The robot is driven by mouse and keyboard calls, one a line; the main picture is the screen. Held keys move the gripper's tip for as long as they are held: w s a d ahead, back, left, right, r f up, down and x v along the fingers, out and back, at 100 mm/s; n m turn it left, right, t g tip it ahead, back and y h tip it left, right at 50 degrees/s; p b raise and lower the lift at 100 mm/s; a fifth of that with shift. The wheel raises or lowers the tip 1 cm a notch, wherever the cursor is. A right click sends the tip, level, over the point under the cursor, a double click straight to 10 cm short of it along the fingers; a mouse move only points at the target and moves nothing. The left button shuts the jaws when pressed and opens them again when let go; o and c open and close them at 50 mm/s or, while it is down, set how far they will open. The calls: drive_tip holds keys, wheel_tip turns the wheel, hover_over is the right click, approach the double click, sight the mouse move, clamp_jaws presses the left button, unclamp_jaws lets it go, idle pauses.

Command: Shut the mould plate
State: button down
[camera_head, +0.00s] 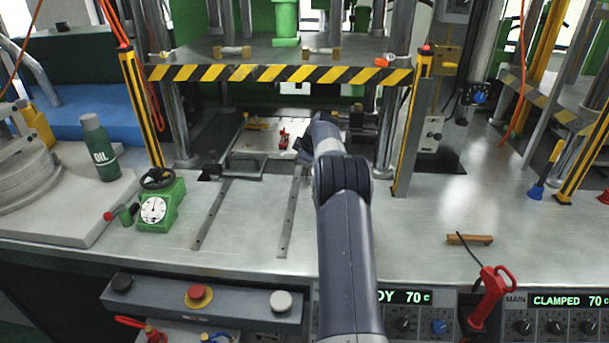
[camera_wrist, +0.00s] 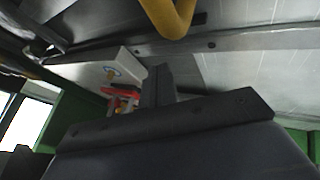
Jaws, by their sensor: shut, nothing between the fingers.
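The mould plate (camera_head: 262,141) appears as a pale, flat plate under the press, with small yellow and red fittings on it. My arm reaches in from the front, and its end is beside the plate's right edge. My gripper (camera_wrist: 158,76) is shut and empty in the wrist view; the arm hides most of it in the head view. A pale panelled surface (camera_wrist: 258,85) and a yellow curved bar (camera_wrist: 172,16) lie beyond the fingers. I cannot tell whether the fingers touch anything.
A striped guard bar (camera_head: 280,74) crosses above the opening, between yellow-and-black posts (camera_head: 412,125). Two rails (camera_head: 211,215) run forward on the bench. An oil bottle (camera_head: 99,148) and green gauge (camera_head: 158,208) stand left. The bench right of my arm is mostly clear.

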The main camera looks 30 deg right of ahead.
drive_tip(key=shift+v, duration=1.1)
drive_tip(key=shift+d+r, duration=0.1)
drive_tip(key=shift+r, duration=0.15)
drive_tip(key=v, duration=0.7)
drive_tip(key=shift+b, duration=0.45)
drive_tip(key=shift+f, duration=0.15)
